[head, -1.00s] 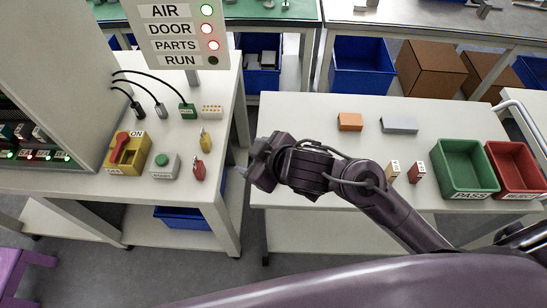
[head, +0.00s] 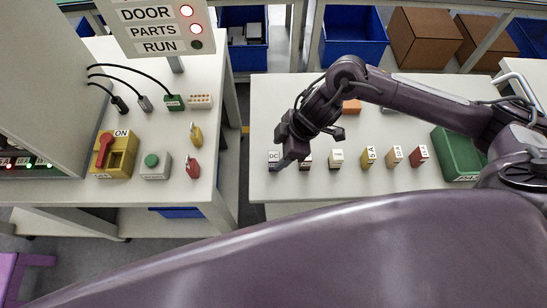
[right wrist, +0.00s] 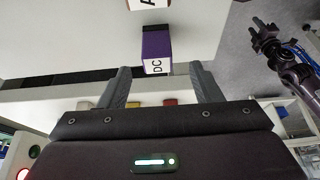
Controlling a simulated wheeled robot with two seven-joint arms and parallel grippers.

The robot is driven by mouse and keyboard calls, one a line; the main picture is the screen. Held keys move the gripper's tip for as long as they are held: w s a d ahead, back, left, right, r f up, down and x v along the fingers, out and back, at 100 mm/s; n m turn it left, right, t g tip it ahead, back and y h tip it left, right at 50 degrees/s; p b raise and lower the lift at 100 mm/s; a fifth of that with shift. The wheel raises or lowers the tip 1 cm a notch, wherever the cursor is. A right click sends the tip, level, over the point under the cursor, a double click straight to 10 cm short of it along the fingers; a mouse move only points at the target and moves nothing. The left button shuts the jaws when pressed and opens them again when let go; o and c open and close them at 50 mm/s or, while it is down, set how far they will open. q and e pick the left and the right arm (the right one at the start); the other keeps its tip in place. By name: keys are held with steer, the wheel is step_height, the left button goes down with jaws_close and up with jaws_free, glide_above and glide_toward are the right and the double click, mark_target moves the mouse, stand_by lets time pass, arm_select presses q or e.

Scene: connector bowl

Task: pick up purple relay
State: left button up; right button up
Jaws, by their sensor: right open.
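The purple relay (head: 274,155) with a white DC label stands at the left end of a row on the right table, partly hidden by my gripper in the head view. In the right wrist view the purple relay (right wrist: 157,46) is just beyond and between the fingertips, apart from them. My right gripper (head: 284,158) is open and empty, close to the relay; its two fingers (right wrist: 160,72) show spread in the right wrist view. My left gripper (right wrist: 264,36) shows small at the upper right of the right wrist view; its jaw state is unclear. It is outside the head view.
Beside it stand a partly hidden relay (head: 306,161), a white one (head: 336,159), a yellow one (head: 368,156), a tan one (head: 394,156) and a red one (head: 418,156). An orange block (head: 351,106) lies behind. A green bin (head: 452,150) is at the right.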

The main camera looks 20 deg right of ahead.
mark_target(275, 156)
steer(key=x, duration=0.2)
steer(key=shift+w+f, duration=0.2)
steer(key=shift+f, duration=0.05)
steer(key=shift+a+f, duration=0.15)
steer(key=shift+f, duration=0.15)
steer(key=c, duration=1)
arm_select(q)
steer(key=shift+w+r, duration=0.3)
steer(key=shift+w, duration=0.35)
arm_select(e)
steer(key=shift+c, duration=0.3)
steer(key=shift+r, duration=0.1)
